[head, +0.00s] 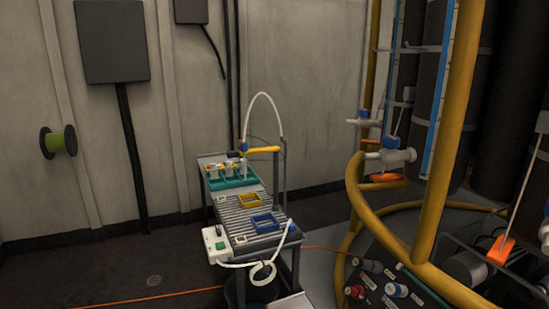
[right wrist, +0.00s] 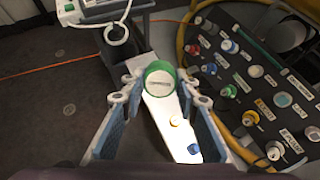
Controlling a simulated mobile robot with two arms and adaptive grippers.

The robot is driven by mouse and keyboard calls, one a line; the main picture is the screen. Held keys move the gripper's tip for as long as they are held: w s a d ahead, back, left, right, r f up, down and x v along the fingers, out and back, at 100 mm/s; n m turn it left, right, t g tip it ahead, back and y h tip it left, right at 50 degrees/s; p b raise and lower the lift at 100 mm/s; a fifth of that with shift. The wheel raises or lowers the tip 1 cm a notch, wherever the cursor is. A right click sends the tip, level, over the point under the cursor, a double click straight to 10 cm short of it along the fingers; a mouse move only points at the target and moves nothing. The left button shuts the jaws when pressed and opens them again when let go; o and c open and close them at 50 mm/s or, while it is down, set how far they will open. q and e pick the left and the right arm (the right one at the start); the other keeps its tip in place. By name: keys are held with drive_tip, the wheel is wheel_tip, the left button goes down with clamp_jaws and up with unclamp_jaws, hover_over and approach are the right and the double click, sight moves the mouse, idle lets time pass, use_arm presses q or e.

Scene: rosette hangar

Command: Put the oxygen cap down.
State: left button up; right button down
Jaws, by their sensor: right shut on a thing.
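My right gripper (right wrist: 158,84) shows in the right wrist view, its two fingers on either side of a round green cap (right wrist: 152,70) with a pale face. It is shut on this cap. The dark lettering on the face is too small to read, so I cannot confirm it is the oxygen cap. The cap is seen against the upper end of a white strip-like surface (right wrist: 163,112); whether they touch I cannot tell. Neither gripper shows in the head view, and my left gripper is in no view.
A dark panel (right wrist: 237,97) with several labelled, coloured fittings lies to the right. A cart (head: 236,209) with trays stands ahead, beside yellow piping (head: 379,218). An orange line crosses the floor.

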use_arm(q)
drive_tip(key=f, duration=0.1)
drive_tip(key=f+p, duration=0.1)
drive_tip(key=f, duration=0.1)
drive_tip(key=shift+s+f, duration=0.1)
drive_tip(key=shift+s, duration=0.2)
use_arm(e)
drive_tip(key=w+d+f+m+g+h, duration=0.2)
drive_tip(key=w+d+f+m+h, duration=0.1)
drive_tip(key=d, duration=0.5)
drive_tip(key=w+d+f+m+g+h, duration=0.2)
drive_tip(key=w+d+f+m+h, duration=0.1)
drive_tip(key=d, duration=0.5)
drive_tip(key=w+d+f+m+g+h, duration=0.3)
drive_tip(key=w+d+f+m, duration=0.2)
drive_tip(key=d, duration=0.4)
drive_tip(key=shift+w+f+m, duration=0.3)
drive_tip(key=shift+f+m, duration=0.3)
drive_tip(key=shift+f, duration=0.25)
